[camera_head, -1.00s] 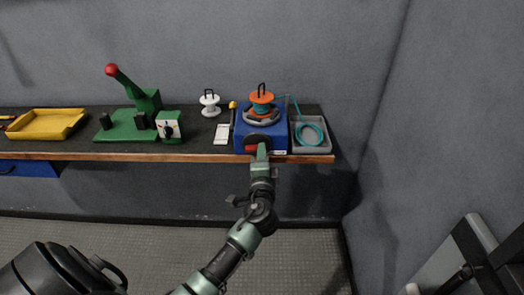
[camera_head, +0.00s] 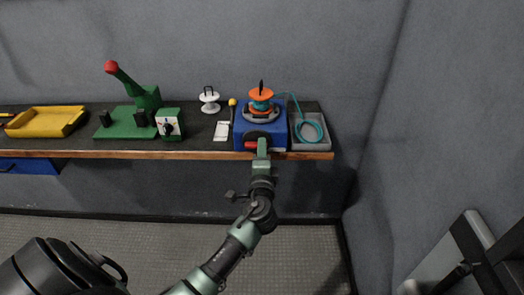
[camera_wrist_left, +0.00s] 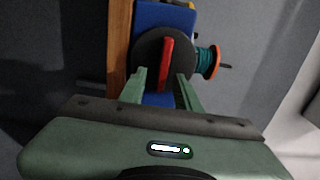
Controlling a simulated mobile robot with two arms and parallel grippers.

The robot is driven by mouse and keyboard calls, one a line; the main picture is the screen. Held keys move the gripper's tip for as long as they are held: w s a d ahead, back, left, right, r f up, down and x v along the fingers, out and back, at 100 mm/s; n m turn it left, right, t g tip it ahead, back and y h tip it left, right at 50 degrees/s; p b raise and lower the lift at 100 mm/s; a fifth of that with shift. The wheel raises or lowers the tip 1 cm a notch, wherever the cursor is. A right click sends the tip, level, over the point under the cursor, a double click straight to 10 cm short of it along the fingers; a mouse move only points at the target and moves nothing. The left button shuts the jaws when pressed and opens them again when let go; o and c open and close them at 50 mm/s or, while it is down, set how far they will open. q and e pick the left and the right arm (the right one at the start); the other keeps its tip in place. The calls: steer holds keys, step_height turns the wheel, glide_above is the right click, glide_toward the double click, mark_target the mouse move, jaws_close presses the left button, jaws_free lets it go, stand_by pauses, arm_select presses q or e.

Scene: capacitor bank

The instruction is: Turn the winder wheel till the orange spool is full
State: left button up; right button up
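The winder (camera_head: 246,128) is a blue box at the right end of the bench. An orange spool (camera_head: 262,94) stands on its grey ring top with teal cord (camera_head: 261,106) around its core. A dark round wheel (camera_wrist_left: 148,60) with a red bar (camera_wrist_left: 166,62) across it is on the winder's front. My left gripper (camera_head: 262,147) is in front of this wheel. In the left wrist view its two fingers (camera_wrist_left: 160,88) are apart, one on each side of the red bar's lower end, with gaps showing. I cannot tell whether they touch the wheel. My right gripper is out of view.
A grey tray (camera_head: 326,144) right of the winder holds a loose teal coil (camera_head: 312,130), whose cord runs to the spool. A white spool (camera_head: 209,99), a white card (camera_head: 222,130), a green press (camera_head: 126,124) and a yellow tray (camera_head: 45,121) stand to the left.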

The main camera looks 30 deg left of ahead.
arm_select(q)
steer(key=b+v, duration=0.1)
steer(key=v, duration=0.7)
steer(key=shift+b, duration=0.35)
steer(key=shift+a, duration=0.15)
stand_by(0.8)
